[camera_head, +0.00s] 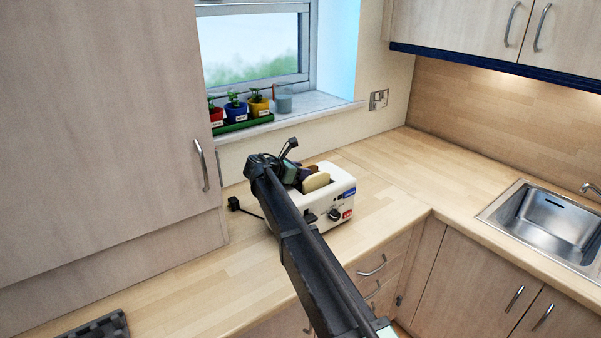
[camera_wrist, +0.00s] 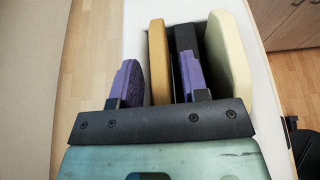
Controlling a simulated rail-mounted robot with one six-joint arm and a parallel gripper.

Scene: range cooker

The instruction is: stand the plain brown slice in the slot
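The plain brown slice (camera_wrist: 158,60) stands on edge in the white toaster, which shows on the counter in the camera_head view (camera_head: 345,192). In the wrist view a dark slot (camera_wrist: 184,38) lies to its right, then a pale cream slice (camera_wrist: 230,55) also standing on edge. My gripper (camera_wrist: 158,88) has purple-padded fingers, one on each side of the brown slice. The fingers look apart, with narrow gaps beside the slice. The slice's lower part is hidden.
A green tray with several potted plants (camera_head: 236,110) stands on the window sill behind. A tall cabinet (camera_head: 100,120) rises to the left. The counter right of the toaster is clear up to the sink (camera_head: 550,220). A dark rack (camera_head: 100,328) lies at the front left.

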